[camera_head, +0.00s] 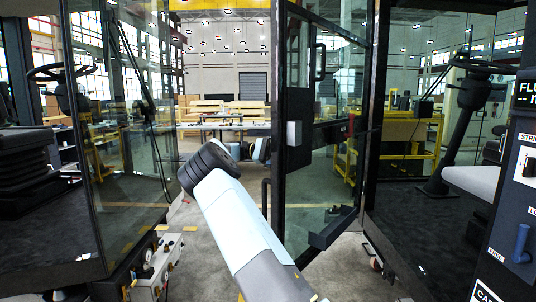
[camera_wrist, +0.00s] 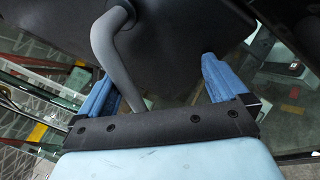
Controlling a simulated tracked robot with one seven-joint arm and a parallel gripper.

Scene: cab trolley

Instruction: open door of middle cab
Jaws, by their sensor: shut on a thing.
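The middle cab's door (camera_head: 281,105) has a black frame and large glass panes. It stands near the centre of the head view, at an angle. A small grey box (camera_head: 294,133) sits on its frame. My gripper (camera_wrist: 162,80) reaches the door's left edge in the head view, its tip partly hidden behind my arm. In the wrist view its two blue fingers lie either side of a grey bent handle (camera_wrist: 108,45) in front of a dark panel (camera_wrist: 180,40). The handle runs close to the left finger; the exact contact is hidden. My gripper is shut on it.
A glass-walled cab (camera_head: 130,120) with a steering wheel stands at the left. Another cab interior (camera_head: 420,220) opens at the right, beside a control panel (camera_head: 515,200). A black step-like bracket (camera_head: 332,228) sits low by the door. Open concrete floor (camera_head: 205,230) lies between the cabs.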

